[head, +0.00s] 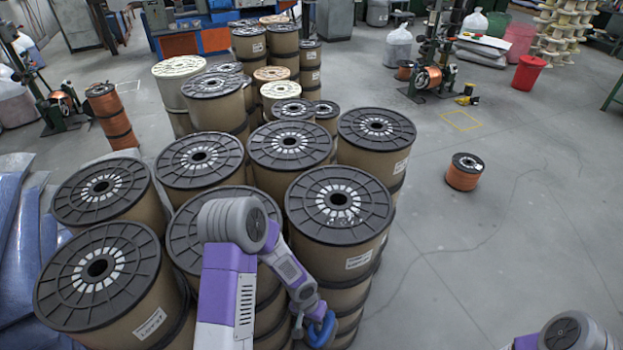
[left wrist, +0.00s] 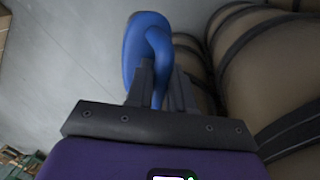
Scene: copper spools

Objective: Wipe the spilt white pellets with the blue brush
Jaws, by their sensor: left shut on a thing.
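My left gripper (head: 308,322) is low at the front side of the nearest spool stack, below the rim of its top. It is shut on the blue brush (head: 321,331), a rounded blue thing partly cut off by the picture's bottom edge. In the left wrist view the brush (left wrist: 147,48) sits between the fingers (left wrist: 160,88), beside the brown spool sides; its bristles cannot be made out. Small whitish specks, apparently the pellets (head: 347,218), lie on the black top of the front spool (head: 309,190), near its hub. The brush is apart from them.
Several large brown spools with black tops, such as the front left one (head: 60,290), stand close together around my left arm. A small copper spool (head: 464,172) stands on the open floor at right. Part of my right arm shows at bottom right.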

